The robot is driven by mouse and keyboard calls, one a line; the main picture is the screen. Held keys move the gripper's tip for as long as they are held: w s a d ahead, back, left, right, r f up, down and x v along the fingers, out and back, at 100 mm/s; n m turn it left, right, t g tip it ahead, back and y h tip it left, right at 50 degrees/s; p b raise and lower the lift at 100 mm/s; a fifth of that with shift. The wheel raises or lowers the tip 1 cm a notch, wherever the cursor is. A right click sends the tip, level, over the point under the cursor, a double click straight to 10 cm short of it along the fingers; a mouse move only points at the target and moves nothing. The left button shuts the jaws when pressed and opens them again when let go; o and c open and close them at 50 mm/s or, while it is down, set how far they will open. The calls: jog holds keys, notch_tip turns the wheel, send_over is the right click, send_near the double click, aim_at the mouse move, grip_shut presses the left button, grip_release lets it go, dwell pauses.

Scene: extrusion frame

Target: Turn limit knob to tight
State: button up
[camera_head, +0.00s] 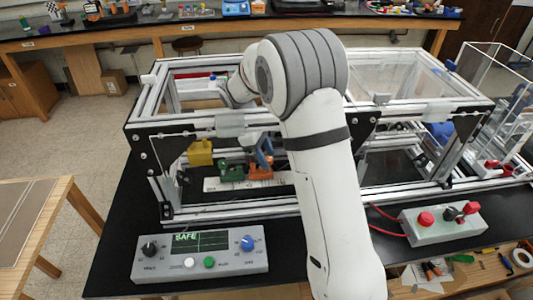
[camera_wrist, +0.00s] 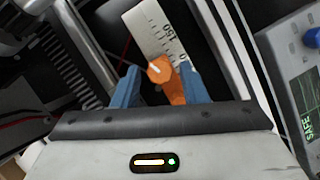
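An orange knob (camera_wrist: 159,70) with a white line across its face shows in the wrist view, on an orange block (camera_wrist: 175,92) beside a white scale (camera_wrist: 150,28). In the head view the orange block (camera_head: 262,171) stands on the scale inside the frame. My gripper (camera_wrist: 159,68) has blue fingers, one on each side of the knob. The fingers are open, with a small gap visible on both sides. In the head view my gripper (camera_head: 264,152) is just above the orange block, and the knob cannot be made out there. No knob label is legible.
A green block (camera_head: 231,172) sits left of the orange one, and a yellow block (camera_head: 200,153) further left. The aluminium frame (camera_head: 250,212) surrounds them. A control box (camera_head: 215,266) reading SAFE stands in front left, and a red-button box (camera_head: 440,226) front right.

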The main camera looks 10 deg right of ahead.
jog(key=c, duration=0.8)
jog(key=shift+m, duration=0.3)
jog(key=m, duration=0.2)
jog(key=m+g+y, duration=0.1)
jog(key=m, duration=0.1)
jog(key=m+y, duration=0.1)
jog(key=m, duration=0.1)
jog(key=shift+w+d+g, duration=0.2)
jog(key=shift+w+g, duration=0.05)
jog(key=shift+g, duration=0.15)
jog(key=m+y, duration=0.1)
jog(key=m, duration=0.2)
jog(key=shift+d+m, duration=0.15)
jog(key=shift+m, duration=0.15)
jog(key=shift+d+m+g+y, duration=0.1)
jog(key=shift+m+g+y, duration=0.2)
jog(key=shift+m+y, duration=0.85)
jog(key=shift+m+h, duration=0.35)
jog(key=shift+m, duration=0.3)
jog(key=o, duration=1)
